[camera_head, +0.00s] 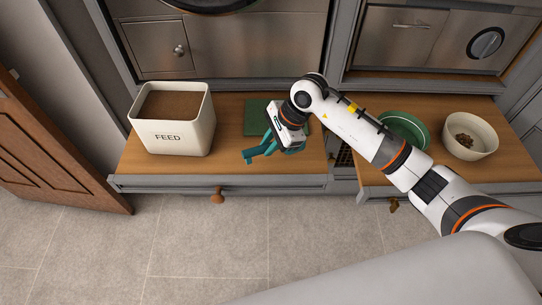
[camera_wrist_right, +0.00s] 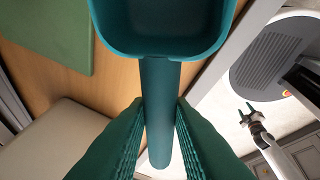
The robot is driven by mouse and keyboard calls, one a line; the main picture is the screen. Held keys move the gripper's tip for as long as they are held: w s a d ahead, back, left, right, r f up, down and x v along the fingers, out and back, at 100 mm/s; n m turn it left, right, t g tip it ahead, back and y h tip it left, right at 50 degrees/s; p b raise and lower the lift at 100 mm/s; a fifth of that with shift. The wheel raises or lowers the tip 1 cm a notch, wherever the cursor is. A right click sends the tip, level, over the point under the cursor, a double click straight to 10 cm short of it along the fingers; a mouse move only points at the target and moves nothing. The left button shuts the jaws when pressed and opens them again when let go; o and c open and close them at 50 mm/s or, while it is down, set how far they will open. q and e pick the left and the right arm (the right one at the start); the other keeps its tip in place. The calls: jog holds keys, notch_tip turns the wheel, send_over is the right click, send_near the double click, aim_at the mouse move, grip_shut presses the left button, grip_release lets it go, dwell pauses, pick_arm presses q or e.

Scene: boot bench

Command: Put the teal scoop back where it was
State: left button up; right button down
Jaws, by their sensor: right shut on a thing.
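The teal scoop (camera_wrist_right: 160,100) fills the middle of the right wrist view, its bowl at the top and its handle running down between the green fingers. My right gripper (camera_wrist_right: 160,130) is shut on that handle. In the head view my right gripper (camera_head: 258,151) is over the front part of the left wooden bench top, right of the feed bin (camera_head: 171,138). There the scoop and the teal fingers blend together. A flat green mat (camera_head: 257,117) lies behind the gripper, partly hidden by it. My left gripper (camera_wrist_right: 247,112) shows only tiny in the right wrist view.
The feed bin is open and filled with brown feed. On the right bench top stand a green dish (camera_head: 405,128), partly behind my arm, and a cream bowl (camera_head: 469,136) with brown pieces. Steel cabinet doors back the bench. The tiled floor in front is clear.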

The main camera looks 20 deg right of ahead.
jog(key=shift+f, duration=2.6)
jog(key=c, duration=1.3)
grip_release()
jog(key=shift+r, duration=0.25)
jog(key=v, duration=1.2)
jog(key=shift+f, duration=0.1)
